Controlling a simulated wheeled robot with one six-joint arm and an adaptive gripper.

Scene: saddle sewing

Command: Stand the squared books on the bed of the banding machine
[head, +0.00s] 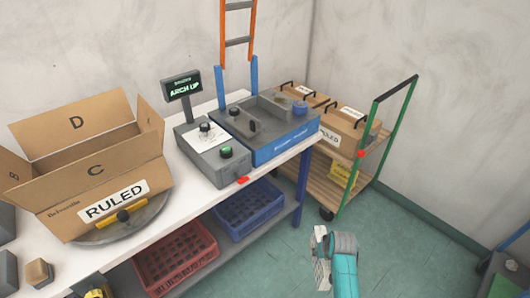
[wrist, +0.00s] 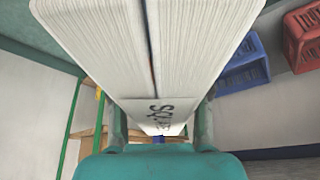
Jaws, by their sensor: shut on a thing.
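My gripper (head: 326,246) is low at the right of the workbench, out over the floor in the head view. It is shut on the squared books (head: 321,268). In the wrist view the books (wrist: 90,35) fill the upper middle as two pale page blocks side by side, with a dark line between them and a lettered white strip across the near end. The gripper's fingers (wrist: 160,112) press their two sides. The banding machine (head: 285,147), blue with a grey top, stands at the bench's right end, apart from the books. A display (head: 183,87) reads "ARCH UP".
A grey control box (head: 214,160) stands left of the machine. An open carton marked "RULED" (head: 75,190) sits on a round turntable (head: 110,232). Red (head: 175,262) and blue (head: 247,208) crates are under the bench. A green-handled trolley (head: 345,178) carries cartons at right.

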